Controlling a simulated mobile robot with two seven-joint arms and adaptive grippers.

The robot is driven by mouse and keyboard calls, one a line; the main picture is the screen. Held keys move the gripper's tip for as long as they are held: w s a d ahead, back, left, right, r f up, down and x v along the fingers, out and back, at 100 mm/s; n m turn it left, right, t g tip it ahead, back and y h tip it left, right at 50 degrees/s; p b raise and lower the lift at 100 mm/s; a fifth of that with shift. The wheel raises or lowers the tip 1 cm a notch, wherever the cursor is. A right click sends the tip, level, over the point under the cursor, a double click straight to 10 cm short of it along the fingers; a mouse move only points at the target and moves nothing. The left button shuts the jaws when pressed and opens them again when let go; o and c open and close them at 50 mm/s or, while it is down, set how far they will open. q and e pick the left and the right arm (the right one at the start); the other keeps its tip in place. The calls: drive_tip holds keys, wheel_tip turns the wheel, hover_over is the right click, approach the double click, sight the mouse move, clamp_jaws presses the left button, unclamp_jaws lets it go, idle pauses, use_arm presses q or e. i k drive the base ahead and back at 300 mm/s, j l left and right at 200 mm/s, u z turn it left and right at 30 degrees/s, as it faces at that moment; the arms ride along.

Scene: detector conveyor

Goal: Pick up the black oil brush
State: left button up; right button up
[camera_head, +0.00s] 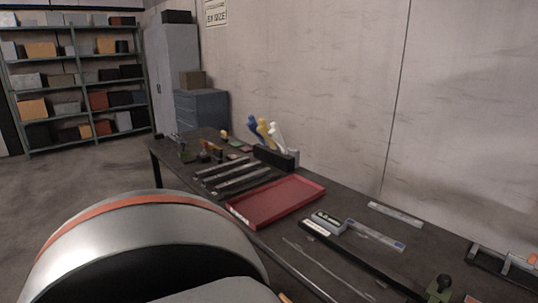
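I cannot make out a black oil brush for certain in the head view. Small tools and parts, too small to tell apart, lie at the bench's far left end. Neither of my grippers is in view. A large part of my own body fills the lower left and hides the floor and some of the bench edge there.
A red tray (275,203) lies empty mid-bench. Dark rails (240,180) lie left of it. A black holder (274,157) with blue, yellow and white handles stands behind. A small box (329,222), clear rulers and a green-black device (438,289) lie to the right.

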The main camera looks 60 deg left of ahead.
sight(217, 157)
drive_tip(key=u, duration=2.5)
drive_tip(key=i+j, duration=0.15)
